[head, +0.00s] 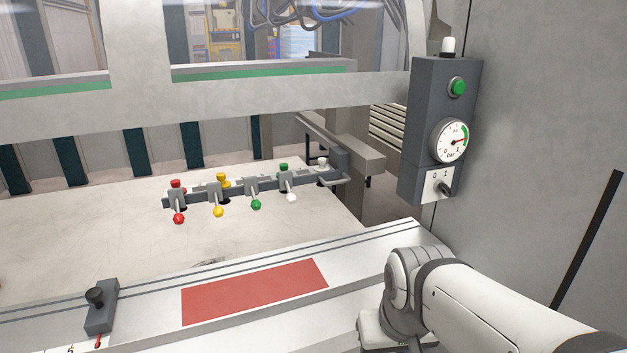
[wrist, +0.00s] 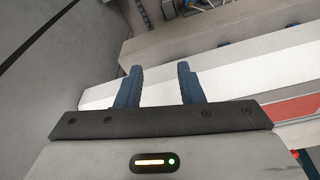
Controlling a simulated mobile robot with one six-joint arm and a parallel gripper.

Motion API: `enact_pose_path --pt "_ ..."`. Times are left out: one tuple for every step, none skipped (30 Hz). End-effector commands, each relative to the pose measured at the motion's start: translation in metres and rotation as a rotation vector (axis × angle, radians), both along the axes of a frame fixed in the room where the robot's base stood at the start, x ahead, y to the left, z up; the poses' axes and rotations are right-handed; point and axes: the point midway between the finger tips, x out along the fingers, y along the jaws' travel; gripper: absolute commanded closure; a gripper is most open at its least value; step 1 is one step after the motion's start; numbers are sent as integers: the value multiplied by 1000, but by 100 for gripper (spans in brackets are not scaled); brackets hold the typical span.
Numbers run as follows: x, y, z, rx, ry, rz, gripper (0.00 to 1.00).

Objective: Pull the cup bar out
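The cup bar (head: 240,187) is a grey rail lying over the pale table in the head view. It carries several valves with red, yellow, green and white knobs and caps, and dark cups show beneath it. Its right end meets a grey bracket near the frame post. In the wrist view my gripper (wrist: 160,85) has its two blue fingers apart with nothing between them. The fingers point toward pale machine ledges. My gripper is out of sight in the head view, where only my white arm shows at the lower right, well apart from the bar.
A grey control box (head: 440,130) with a green button, gauge and 0/1 switch stands right of the bar. A beam (head: 200,108) crosses above the table. The front ledge has a red plate (head: 255,291) and a dark stop block (head: 101,307). The table (head: 60,235) is otherwise largely clear.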

Motion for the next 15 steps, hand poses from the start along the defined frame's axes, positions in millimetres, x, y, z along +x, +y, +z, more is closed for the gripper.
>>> enact_pose_path --pt "0 0 0 0 0 0 66" --pt "0 0 0 0 0 0 66" --pt "0 0 0 0 0 0 66" --pt "0 0 0 0 1 0 66" --pt "1 0 0 1 0 -2 66" --pt "4 -1 2 4 -5 -7 66" --pt "7 0 3 7 -12 -16 66" --pt "13 0 5 11 -23 -27 66" --pt "23 1 9 19 -40 -48 66" --pt "34 6 12 27 -57 -83 66" --pt "46 8 16 38 -79 -109 66" --pt "66 10 21 56 -111 -148 66" --pt "83 11 25 71 -137 -180 66" --pt "101 12 29 89 -166 -216 66" --pt "127 13 34 116 -208 -264 66"
